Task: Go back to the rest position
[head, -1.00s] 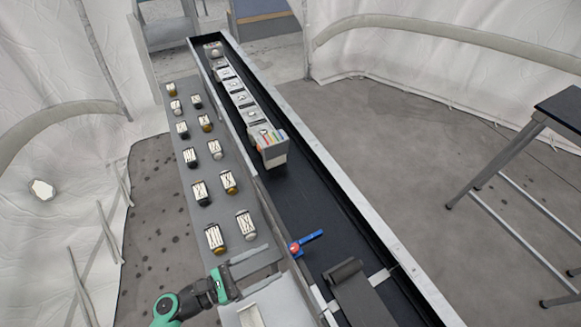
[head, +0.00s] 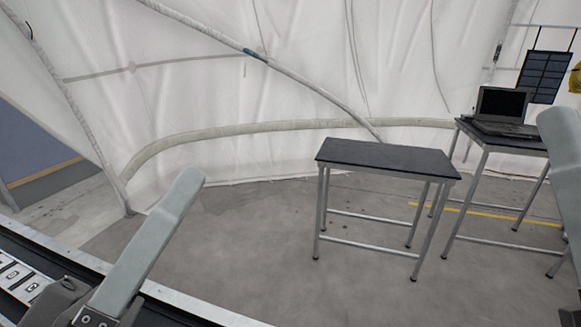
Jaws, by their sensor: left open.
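My left gripper (head: 186,184) is in the lower left of the head view, close to the camera. One long pale grey finger points up and to the right from a dark bracket with screws. The gripper is open and nothing shows in its grip. My right gripper is not seen.
A black-topped table (head: 385,159) stands on open grey floor. Behind it at right, another table (head: 520,143) holds a laptop (head: 502,106). White tent walls enclose the space.

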